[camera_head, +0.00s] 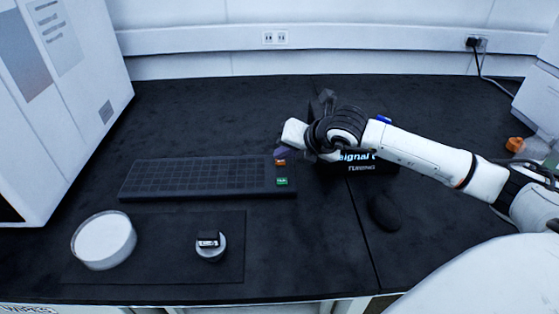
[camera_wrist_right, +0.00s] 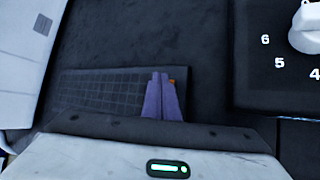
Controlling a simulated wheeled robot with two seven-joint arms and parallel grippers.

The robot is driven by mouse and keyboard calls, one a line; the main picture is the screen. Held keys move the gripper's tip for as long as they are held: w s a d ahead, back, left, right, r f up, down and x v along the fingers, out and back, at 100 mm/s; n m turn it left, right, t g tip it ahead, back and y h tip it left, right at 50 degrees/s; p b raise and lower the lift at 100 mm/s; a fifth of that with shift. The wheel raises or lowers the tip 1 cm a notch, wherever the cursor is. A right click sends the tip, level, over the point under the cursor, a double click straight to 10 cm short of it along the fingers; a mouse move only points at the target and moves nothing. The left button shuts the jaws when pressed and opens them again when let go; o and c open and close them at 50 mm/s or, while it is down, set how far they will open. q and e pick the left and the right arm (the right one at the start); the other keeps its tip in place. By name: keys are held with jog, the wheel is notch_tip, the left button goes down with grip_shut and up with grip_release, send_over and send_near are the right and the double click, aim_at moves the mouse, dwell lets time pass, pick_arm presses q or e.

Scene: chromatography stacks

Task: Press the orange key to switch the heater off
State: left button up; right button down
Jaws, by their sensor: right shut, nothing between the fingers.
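The orange key (camera_head: 280,162) is at the right end of a black keyboard (camera_head: 195,177), above a green key (camera_head: 282,181) in the head view. My right gripper (camera_head: 281,153) is shut and empty, its purple fingertips right by the orange key on the far side in that view. In the right wrist view the closed fingers (camera_wrist_right: 161,96) lie over the keyboard's right part (camera_wrist_right: 95,92), and a small bit of orange (camera_wrist_right: 172,82) shows beside their tips. I cannot tell whether the tips touch the key. My left gripper is not in view.
A mouse (camera_head: 384,212) lies to the right. A white round dish (camera_head: 103,239) and a small round item (camera_head: 211,248) are in front.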

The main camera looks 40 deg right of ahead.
aim_at(283, 166)
jog(key=shift+r, duration=0.25)
notch_tip(283, 166, up, 6)
jog(key=p, duration=0.2)
dwell(0.4)
dwell(0.4)
dwell(1.0)
